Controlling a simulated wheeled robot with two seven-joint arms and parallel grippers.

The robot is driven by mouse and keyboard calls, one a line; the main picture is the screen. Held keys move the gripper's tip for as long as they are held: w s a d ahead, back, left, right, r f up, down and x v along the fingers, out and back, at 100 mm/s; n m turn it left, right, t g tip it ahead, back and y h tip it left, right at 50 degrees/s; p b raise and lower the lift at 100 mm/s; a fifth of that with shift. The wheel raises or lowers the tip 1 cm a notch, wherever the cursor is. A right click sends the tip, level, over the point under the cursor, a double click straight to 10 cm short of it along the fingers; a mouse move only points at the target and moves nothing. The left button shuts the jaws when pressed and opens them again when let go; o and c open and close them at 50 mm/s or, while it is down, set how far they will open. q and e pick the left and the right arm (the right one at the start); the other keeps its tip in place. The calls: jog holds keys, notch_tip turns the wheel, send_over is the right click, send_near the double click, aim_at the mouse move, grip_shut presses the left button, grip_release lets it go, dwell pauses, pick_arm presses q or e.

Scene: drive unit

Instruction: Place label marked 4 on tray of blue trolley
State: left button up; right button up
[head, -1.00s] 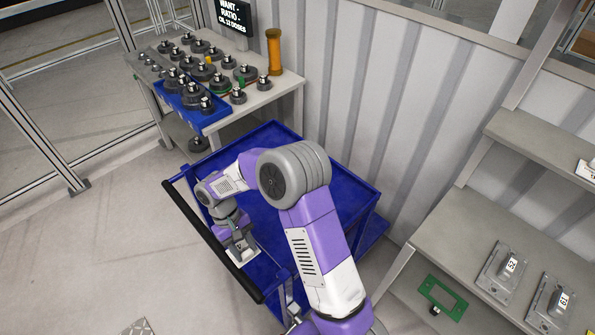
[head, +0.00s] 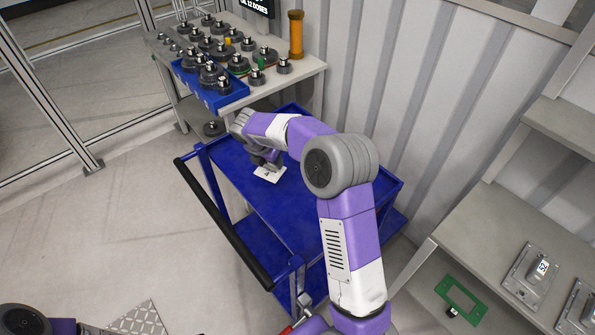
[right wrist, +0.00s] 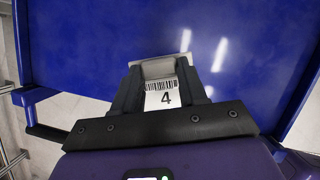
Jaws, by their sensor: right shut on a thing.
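The white label marked 4 (head: 271,175) is over the upper tray of the blue trolley (head: 300,215), near its far left part. My right gripper (head: 267,163) is shut on the label. In the right wrist view the label (right wrist: 166,98) sits between the fingers (right wrist: 160,90), with its barcode and the 4 facing the camera. The blue tray (right wrist: 250,45) fills the view beyond it and is empty there. I cannot tell whether the label touches the tray. My left gripper is not in view; only part of my left arm shows at the bottom left.
A table (head: 310,68) behind the trolley holds several dark weights, a blue bin (head: 215,92) and an orange cylinder (head: 296,34). The trolley's black handle (head: 222,222) is on its left. A shelf (head: 470,225) with metal plates and a green frame (head: 461,300) stand right.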

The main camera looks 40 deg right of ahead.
jog(key=w+d+r+n+t+y+b, duration=0.1)
jog(key=w+d+r+n, duration=0.1)
jog(key=d+n, duration=0.25)
jog(key=f+b, duration=0.1)
jog(key=f, duration=0.2)
jog(key=f+b, duration=0.1)
jog(key=f, duration=0.2)
jog(key=f+b, duration=0.1)
jog(key=f, duration=0.3)
jog(key=shift+w+a, duration=0.1)
jog(key=shift+a, duration=0.3)
jog(key=shift+f, duration=0.15)
jog(key=o, duration=1.1)
jog(key=p+v, duration=0.2)
jog(key=v, duration=1)
jog(key=shift+s+d+p, duration=0.1)
jog(key=shift+s+p, duration=0.1)
jog(key=shift+p, duration=0.1)
